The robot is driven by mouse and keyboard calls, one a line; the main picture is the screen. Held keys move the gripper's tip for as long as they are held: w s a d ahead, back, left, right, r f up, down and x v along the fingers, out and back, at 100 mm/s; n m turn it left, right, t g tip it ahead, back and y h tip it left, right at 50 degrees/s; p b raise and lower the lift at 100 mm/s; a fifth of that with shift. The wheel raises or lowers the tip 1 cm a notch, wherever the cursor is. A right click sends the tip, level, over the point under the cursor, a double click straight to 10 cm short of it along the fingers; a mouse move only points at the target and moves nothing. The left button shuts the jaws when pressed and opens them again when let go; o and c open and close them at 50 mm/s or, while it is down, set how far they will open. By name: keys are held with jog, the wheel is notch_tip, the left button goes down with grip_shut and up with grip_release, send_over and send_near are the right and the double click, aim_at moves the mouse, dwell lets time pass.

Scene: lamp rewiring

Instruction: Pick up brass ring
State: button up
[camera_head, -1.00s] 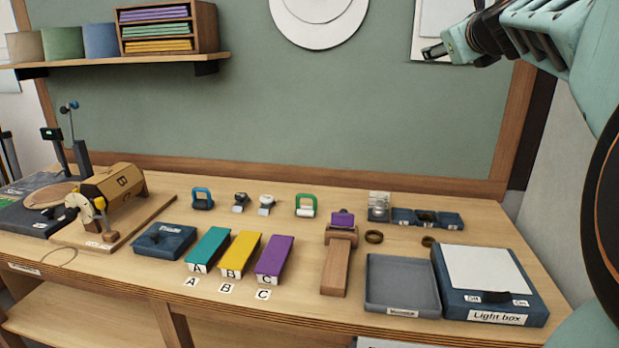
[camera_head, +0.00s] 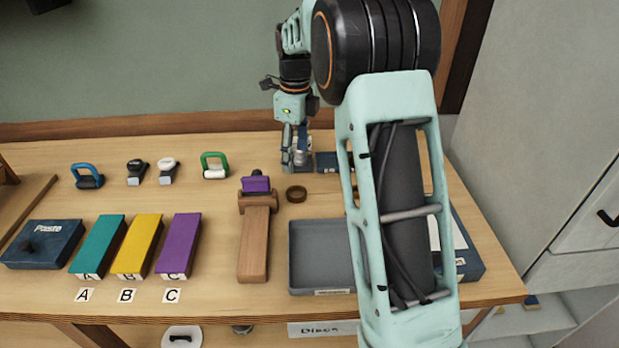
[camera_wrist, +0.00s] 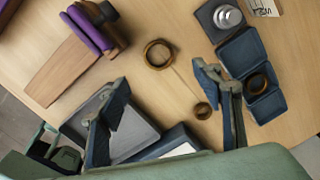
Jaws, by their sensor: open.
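A brass-brown ring (camera_head: 296,193) lies flat on the bench between the wooden block and the blue compartment tray. It also shows in the wrist view as the larger ring (camera_wrist: 158,54), just beyond the gap between my fingertips. A smaller brown ring (camera_wrist: 203,110) lies on the bench near my right finger. Another ring (camera_wrist: 257,83) sits in a compartment of the blue tray (camera_wrist: 242,50). Which one is meant by brass ring I cannot tell for certain. My gripper (camera_wrist: 163,78) is open and empty above the bench. In the head view my gripper (camera_head: 298,150) is near the bench's back edge.
The wooden block with purple top (camera_head: 254,240) stands left of the ring. The grey tray (camera_head: 308,285) lies in front of it. A stack of metal discs (camera_wrist: 227,16) stands at the blue tray's end. My arm covers much of the light box (camera_head: 470,268).

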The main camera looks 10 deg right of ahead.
send_near(297, 196)
jog(key=shift+s+f+g, duration=0.2)
jog(key=shift+f+g, duration=0.05)
jog(key=shift+g, duration=0.05)
jog(key=shift+w+a+f, duration=0.1)
jog(key=shift+w+f, duration=0.1)
jog(key=shift+f, duration=1.35)
jog(key=shift+w+a+f, duration=0.1)
jog(key=shift+w+f, duration=0.1)
jog(key=shift+f, duration=1.4)
jog(key=shift+c, duration=0.3)
jog(key=c, duration=1.2)
jog(key=shift+o, duration=0.2)
jog(key=shift+r, duration=0.15)
